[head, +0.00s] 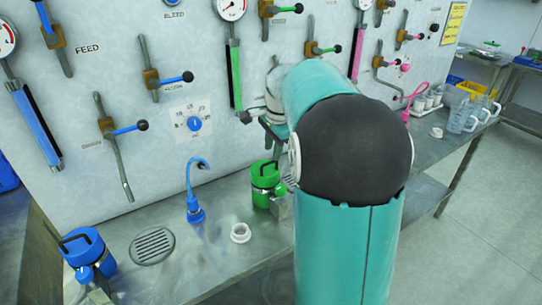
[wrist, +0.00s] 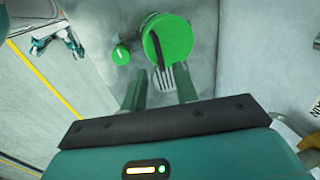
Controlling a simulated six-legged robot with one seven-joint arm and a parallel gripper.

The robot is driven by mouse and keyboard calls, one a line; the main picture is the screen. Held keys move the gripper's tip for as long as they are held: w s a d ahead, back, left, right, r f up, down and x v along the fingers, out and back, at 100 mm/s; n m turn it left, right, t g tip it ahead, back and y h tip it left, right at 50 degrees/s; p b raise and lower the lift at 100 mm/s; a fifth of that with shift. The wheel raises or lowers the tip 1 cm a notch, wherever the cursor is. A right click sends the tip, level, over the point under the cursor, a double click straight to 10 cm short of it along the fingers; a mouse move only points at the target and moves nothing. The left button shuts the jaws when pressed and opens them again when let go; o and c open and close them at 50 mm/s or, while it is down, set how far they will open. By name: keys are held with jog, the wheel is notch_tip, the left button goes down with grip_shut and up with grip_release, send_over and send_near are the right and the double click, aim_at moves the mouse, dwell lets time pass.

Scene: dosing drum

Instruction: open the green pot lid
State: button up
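The green pot (head: 265,190) stands on the metal bench below the wall panel, partly hidden by my arm. Its green lid (head: 265,170) sits on top and has a dark bar handle. In the wrist view the lid (wrist: 178,38) is seen from above, with the dark handle (wrist: 157,45) across its left side. A small green knob (wrist: 121,55) is beside the lid. My gripper (wrist: 160,74) is open, with its two fingers apart and pointing towards the lid's near edge. Nothing is held between them. In the head view my arm hides most of the gripper.
A blue pot (head: 82,248) stands at the bench's left end. A blue tap (head: 195,205), a round drain (head: 152,245) and a white ring (head: 240,233) are left of the green pot. Valve levers (head: 130,128) stick out from the panel. Clear jugs (head: 463,118) stand at the right.

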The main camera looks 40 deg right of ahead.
aim_at(271, 173)
jog(key=shift+w+f, duration=0.2)
jog(key=shift+f, duration=0.7)
jog(key=shift+w+f, duration=0.15)
jog(key=shift+f, duration=0.75)
jog(key=shift+c, duration=0.2)
grip_shut()
jog(key=shift+w, duration=0.1)
